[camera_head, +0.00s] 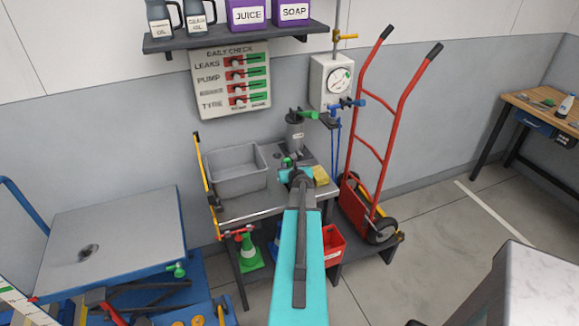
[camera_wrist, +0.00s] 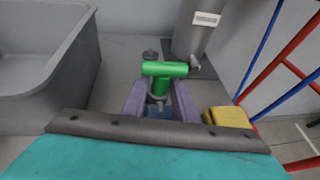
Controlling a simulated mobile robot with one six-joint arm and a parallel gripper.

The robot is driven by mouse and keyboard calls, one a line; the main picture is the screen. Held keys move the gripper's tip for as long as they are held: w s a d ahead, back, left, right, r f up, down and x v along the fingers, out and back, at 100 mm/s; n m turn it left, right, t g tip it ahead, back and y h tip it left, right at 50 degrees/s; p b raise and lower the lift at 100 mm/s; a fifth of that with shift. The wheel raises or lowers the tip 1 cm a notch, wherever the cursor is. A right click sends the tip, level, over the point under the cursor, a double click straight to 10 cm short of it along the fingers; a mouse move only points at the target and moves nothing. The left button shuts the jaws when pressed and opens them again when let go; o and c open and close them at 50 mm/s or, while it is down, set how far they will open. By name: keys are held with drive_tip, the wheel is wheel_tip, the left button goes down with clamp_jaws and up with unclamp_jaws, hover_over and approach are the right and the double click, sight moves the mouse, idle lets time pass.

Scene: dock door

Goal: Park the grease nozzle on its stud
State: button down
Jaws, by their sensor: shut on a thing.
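My gripper (camera_wrist: 160,98) is shut on a green T-shaped nozzle (camera_wrist: 165,69), with its stem between the two purple fingers. In the head view the green nozzle (camera_head: 288,162) shows just beyond my wrist, over the bench. A grey pump cylinder (camera_wrist: 205,22) with a pale label stands right behind it; a short grey peg (camera_wrist: 197,62) juts from its lower side, near the nozzle's right end. A small dark knob (camera_wrist: 150,54) shows behind the nozzle's left end. I cannot tell which of these is the stud, or whether the nozzle touches either.
A grey tub (camera_wrist: 45,55) stands left of my gripper, and a yellow sponge (camera_wrist: 230,117) lies close to its right. A gauge box (camera_head: 331,82) with a blue nozzle (camera_head: 348,104) hangs behind. A red hand truck (camera_head: 372,175) stands to the right.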

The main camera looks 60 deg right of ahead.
drive_tip(key=shift+r+p, duration=1.1)
drive_tip(key=shift+r, duration=0.3)
drive_tip(key=shift+s+a+f+b, duration=0.15)
drive_tip(key=shift+s+a+b, duration=0.3)
drive_tip(key=shift+a, duration=0.2)
drive_tip(key=s+a, duration=0.1)
drive_tip(key=a, duration=0.1)
drive_tip(key=s+a+b, duration=0.1)
drive_tip(key=s+a, duration=0.1)
drive_tip(key=a, duration=0.1)
drive_tip(key=s+a+r+b, duration=0.1)
drive_tip(key=s+a, duration=0.1)
drive_tip(key=shift+s+a, duration=0.2)
drive_tip(key=shift+s, duration=0.05)
drive_tip(key=shift+s+a+r+p, duration=0.1)
drive_tip(key=shift+a+r+p, duration=0.05)
drive_tip(key=shift+p, duration=0.65)
drive_tip(key=s+a+p, duration=0.1)
drive_tip(key=p, duration=0.3)
drive_tip(key=shift+a+r, duration=0.15)
drive_tip(key=shift+a, duration=0.05)
drive_tip(key=a+p, duration=0.1)
drive_tip(key=p, duration=0.1)
drive_tip(key=s+a+p, duration=0.1)
drive_tip(key=p, duration=0.2)
drive_tip(key=shift+s+a, duration=0.1)
drive_tip(key=shift+s, duration=0.2)
drive_tip(key=shift+s+a, duration=0.1)
